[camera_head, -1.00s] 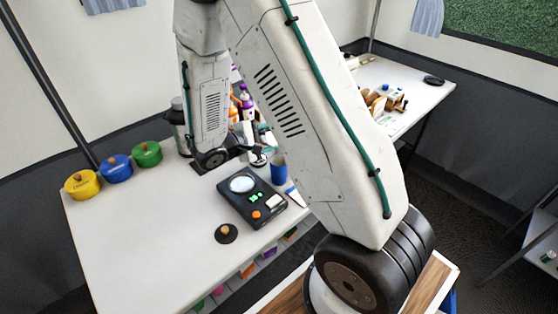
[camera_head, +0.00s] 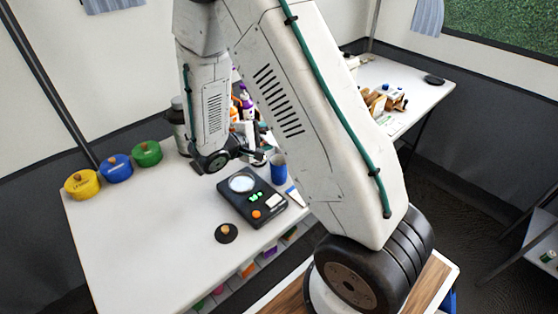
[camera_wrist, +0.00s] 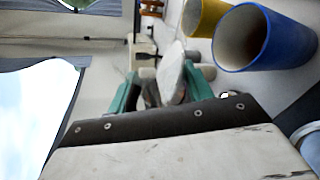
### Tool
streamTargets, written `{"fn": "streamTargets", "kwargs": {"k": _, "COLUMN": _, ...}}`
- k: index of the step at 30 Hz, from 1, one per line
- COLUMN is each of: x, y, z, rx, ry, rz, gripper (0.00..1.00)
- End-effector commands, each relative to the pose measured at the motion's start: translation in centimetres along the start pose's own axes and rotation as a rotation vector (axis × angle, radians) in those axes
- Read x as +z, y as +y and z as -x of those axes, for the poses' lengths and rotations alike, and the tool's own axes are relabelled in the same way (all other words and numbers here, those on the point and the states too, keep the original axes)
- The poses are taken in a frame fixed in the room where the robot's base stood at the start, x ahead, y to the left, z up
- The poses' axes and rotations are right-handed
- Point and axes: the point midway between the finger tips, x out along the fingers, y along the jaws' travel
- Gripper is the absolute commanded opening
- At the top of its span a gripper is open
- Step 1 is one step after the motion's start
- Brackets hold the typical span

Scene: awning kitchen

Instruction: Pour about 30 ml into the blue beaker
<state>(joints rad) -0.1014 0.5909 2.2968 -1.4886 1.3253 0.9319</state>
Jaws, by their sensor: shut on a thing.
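The blue beaker (camera_head: 279,168) stands on the white table just beyond the scale in the head view. In the wrist view, which is rolled sideways, the blue beaker (camera_wrist: 275,40) is large at the upper right with its mouth open to the left. My gripper (camera_wrist: 168,82) shows teal fingers shut on a pale object (camera_wrist: 172,72), beside the blue beaker and apart from it. I cannot tell what the pale object is or what it contains. In the head view my gripper (camera_head: 255,154) is small and partly hidden, left of the blue beaker.
A black scale (camera_head: 252,197) stands in front of the blue beaker. A yellow cup (camera_wrist: 205,15) is beside it in the wrist view. A black lid (camera_head: 226,233) lies near the front edge.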

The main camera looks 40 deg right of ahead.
Motion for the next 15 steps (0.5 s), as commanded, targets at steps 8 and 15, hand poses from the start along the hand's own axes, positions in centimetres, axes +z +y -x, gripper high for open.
{"fn": "streamTargets", "kwargs": {"k": 8, "x": -0.04, "y": -0.14, "z": -0.02, "rx": 0.013, "ry": 0.004, "rz": -0.03, "gripper": 0.21}}
{"fn": "streamTargets", "kwargs": {"k": 15, "x": -0.06, "y": -0.3, "z": -0.04, "rx": 0.026, "ry": 0.008, "rz": -0.06, "gripper": 0.21}}
